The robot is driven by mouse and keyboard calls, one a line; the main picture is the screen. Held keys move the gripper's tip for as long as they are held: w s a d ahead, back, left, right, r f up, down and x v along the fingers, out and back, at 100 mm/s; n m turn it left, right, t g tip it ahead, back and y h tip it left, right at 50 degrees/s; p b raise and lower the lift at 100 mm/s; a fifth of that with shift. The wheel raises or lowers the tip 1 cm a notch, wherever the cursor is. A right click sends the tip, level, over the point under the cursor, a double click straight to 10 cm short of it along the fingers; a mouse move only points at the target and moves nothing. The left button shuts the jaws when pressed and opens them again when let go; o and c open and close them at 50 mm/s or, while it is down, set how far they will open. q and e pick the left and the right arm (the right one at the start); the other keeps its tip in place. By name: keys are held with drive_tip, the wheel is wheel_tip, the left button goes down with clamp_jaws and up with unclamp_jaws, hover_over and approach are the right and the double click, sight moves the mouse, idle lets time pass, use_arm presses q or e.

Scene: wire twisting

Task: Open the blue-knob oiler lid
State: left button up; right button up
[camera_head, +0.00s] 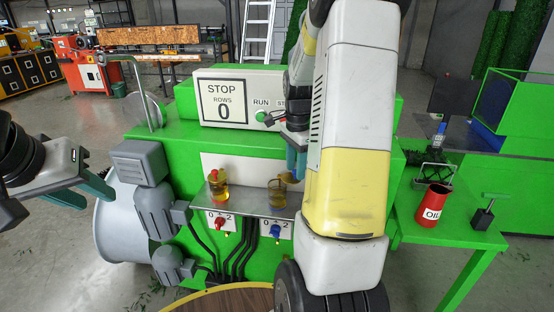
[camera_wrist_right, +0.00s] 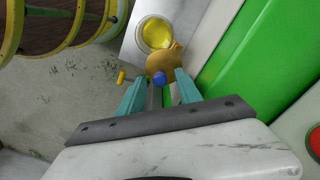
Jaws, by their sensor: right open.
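The blue-knob oiler is a glass cup (camera_head: 276,196) on the metal shelf of the green machine. In the right wrist view its round cup (camera_wrist_right: 155,32) shows yellow inside. A brass lid (camera_wrist_right: 163,62) stands beside the cup's opening, and a blue knob (camera_wrist_right: 159,78) shows on its near side. My right gripper (camera_wrist_right: 160,75) is open, its teal fingers on either side of the knob; contact cannot be told. In the head view this gripper (camera_head: 296,160) is partly hidden by my right arm. My left gripper (camera_head: 92,203) is open and empty at the far left.
A red-knob oiler (camera_head: 217,188) stands left on the same shelf (camera_head: 245,206). Red (camera_head: 220,224) and blue (camera_head: 275,231) switches sit below it. A red OIL can (camera_head: 432,203) stands on the right green table. Grey motors (camera_head: 153,210) are left of the shelf.

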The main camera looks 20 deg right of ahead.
clamp_jaws()
drive_tip(key=shift+w+d+n, duration=0.2)
drive_tip(key=shift+w+n, duration=0.1)
drive_tip(key=shift+n, duration=0.45)
drive_tip(key=shift+w+d+n, duration=0.15)
drive_tip(key=shift+w+n, duration=0.1)
drive_tip(key=shift+n, duration=0.5)
unclamp_jaws()
